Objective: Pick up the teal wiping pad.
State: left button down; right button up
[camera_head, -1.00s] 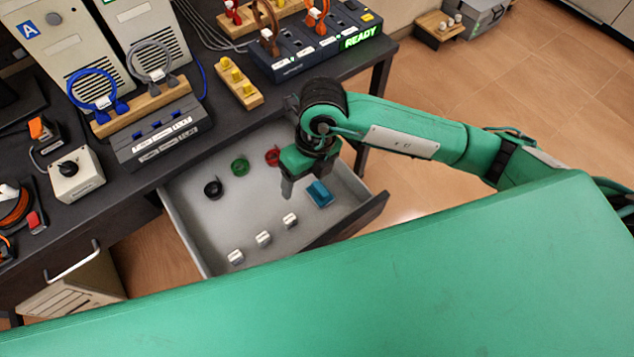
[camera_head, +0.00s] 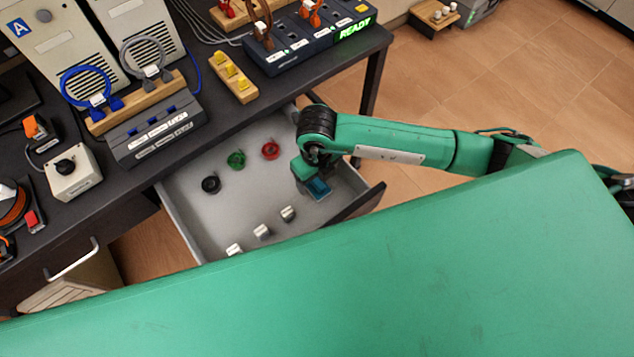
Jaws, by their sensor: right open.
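The teal wiping pad (camera_head: 318,188) lies on the floor of the open grey drawer (camera_head: 213,226), near its right side. My right gripper (camera_head: 312,186) is down in the drawer at the pad, coming from above, and hides part of it. Its jaws are open; I cannot tell whether the fingers touch the pad or stand around it. My left gripper is not in view.
The drawer also holds black (camera_head: 211,184), green (camera_head: 236,160) and red (camera_head: 270,150) rolls and several small white-grey blocks (camera_head: 262,231). The drawer's dark front (camera_head: 357,204) stands close right of my gripper. The desk (camera_head: 150,178) overhangs behind.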

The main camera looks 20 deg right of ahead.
aim_at(317, 181)
notch_tip(317, 181, down, 3)
jog(key=shift+w+d+f, duration=0.1)
jog(key=shift+w+f, duration=0.05)
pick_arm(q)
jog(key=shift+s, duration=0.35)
pick_arm(e)
jog(key=shift+c, duration=0.2)
jog(key=c, duration=1)
jog(key=shift+c, duration=0.2)
jog(key=shift+r, duration=0.2)
